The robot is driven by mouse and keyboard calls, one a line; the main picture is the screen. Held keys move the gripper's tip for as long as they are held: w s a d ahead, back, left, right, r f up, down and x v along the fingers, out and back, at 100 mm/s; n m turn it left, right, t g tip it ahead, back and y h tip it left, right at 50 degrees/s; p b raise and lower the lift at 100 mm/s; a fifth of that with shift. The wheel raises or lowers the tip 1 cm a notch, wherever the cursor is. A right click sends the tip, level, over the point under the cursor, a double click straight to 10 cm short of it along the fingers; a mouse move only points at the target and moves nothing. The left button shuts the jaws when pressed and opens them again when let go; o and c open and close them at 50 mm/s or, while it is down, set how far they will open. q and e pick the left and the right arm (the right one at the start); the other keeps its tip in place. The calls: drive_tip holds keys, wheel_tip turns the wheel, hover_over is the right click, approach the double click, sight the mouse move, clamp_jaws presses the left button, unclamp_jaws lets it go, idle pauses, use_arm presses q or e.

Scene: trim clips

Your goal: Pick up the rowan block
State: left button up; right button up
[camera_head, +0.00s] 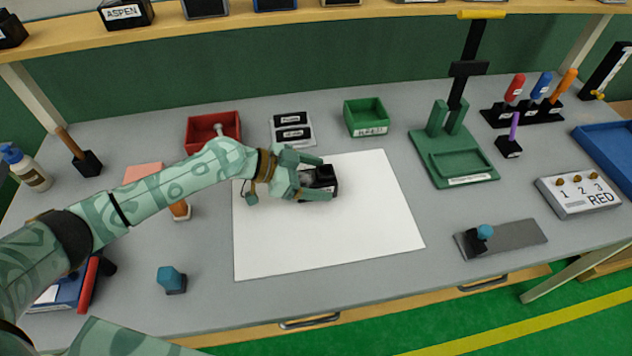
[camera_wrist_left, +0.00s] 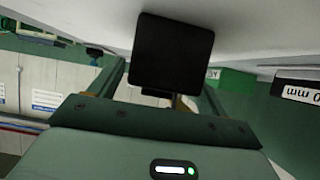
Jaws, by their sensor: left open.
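A black block with a white label (camera_head: 321,178) sits on the white sheet (camera_head: 370,235) in the middle of the bench. I cannot read its label, so I cannot tell from it that this is the rowan block. My left gripper (camera_head: 320,179) is open, its two fingers on either side of this block. In the left wrist view a black square face (camera_wrist_left: 172,52) fills the space between the fingers. Whether the fingers touch it cannot be told. My right gripper is not in view.
A red bin (camera_head: 213,131) and a green bin (camera_head: 366,118) stand behind the sheet. A green stand (camera_head: 455,160) is to the right. A blue-topped piece (camera_head: 171,280) stands front left. The shelf (camera_head: 300,17) runs above the back, with an ASPEN block (camera_head: 124,14). The sheet's right part is clear.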

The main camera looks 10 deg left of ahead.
use_arm(q)
drive_tip(key=c, duration=1.2)
